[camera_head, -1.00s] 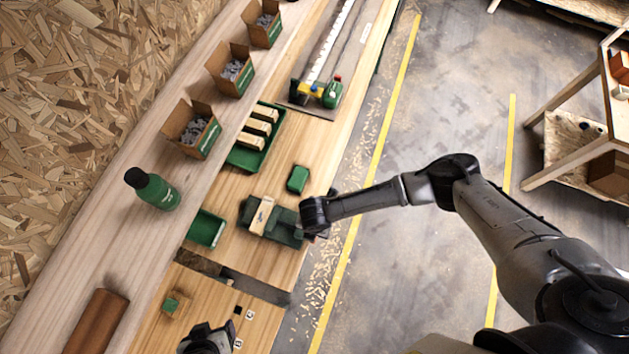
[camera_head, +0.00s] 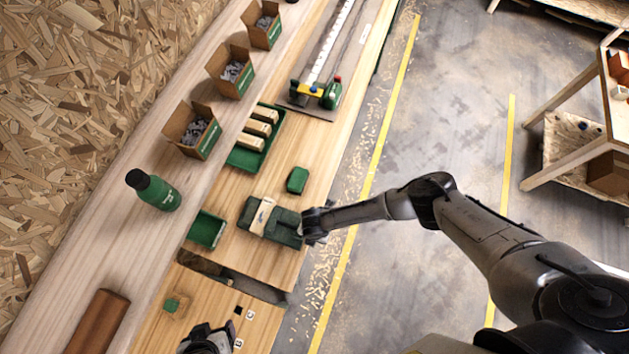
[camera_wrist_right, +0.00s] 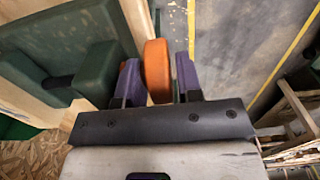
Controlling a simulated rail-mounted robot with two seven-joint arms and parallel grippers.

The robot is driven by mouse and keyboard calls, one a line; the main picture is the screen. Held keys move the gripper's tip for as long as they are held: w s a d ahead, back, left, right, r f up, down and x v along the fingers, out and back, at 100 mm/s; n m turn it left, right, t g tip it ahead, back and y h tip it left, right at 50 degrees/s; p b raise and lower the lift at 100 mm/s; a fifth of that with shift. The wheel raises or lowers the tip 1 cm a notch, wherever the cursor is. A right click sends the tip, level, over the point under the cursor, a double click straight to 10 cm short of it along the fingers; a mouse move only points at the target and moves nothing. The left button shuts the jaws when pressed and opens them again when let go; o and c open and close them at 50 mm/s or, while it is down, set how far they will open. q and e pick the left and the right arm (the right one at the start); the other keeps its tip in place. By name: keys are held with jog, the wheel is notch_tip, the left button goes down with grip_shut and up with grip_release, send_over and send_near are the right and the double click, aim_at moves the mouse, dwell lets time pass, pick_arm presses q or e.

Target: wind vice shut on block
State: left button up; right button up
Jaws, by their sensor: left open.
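The dark green vice (camera_head: 282,226) sits on the wooden bench near its right edge. A pale wooden block (camera_head: 262,215) stands across it at its left part. In the right wrist view the vice's green body (camera_wrist_right: 95,72) is at left, with a dark screw rod between green parts; the block cannot be made out there. My right gripper (camera_head: 312,224) is at the vice's right end. In the wrist view its purple fingers (camera_wrist_right: 158,80) close on both sides of an orange handle (camera_wrist_right: 157,68). My left gripper (camera_head: 207,342) is open at the bottom edge, partly cut off, away from the vice.
A small green box (camera_head: 297,180) lies just above the vice. A green tray (camera_head: 207,229) is left of it; another tray (camera_head: 243,157) holds pale blocks. A green bottle (camera_head: 155,190) and open cartons (camera_head: 192,130) stand further left.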

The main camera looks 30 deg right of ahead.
jog(key=c, duration=0.6)
pick_arm(q)
jog(key=shift+d+f, duration=0.1)
jog(key=shift+d, duration=0.05)
pick_arm(e)
grip_shut()
jog(key=shift+f+b, duration=0.2)
jog(key=shift+b, duration=0.45)
pick_arm(q)
notch_tip(320, 180, down, 26)
jog(key=b, duration=2.4)
jog(key=shift+b, duration=0.35)
pick_arm(e)
jog(key=g+y, duration=0.6)
jog(key=f+g+y, duration=0.1)
jog(key=g+y, duration=0.2)
jog(key=shift+w+d+y, duration=0.35)
jog(key=shift+y, duration=0.05)
pick_arm(q)
jog(key=shift+f+b, duration=1)
jog(key=shift+b, duration=0.1)
pick_arm(e)
jog(key=shift+r+g+y, duration=0.25)
jog(key=shift+g+y, duration=0.35)
jog(key=o, duration=0.6)
grip_release()
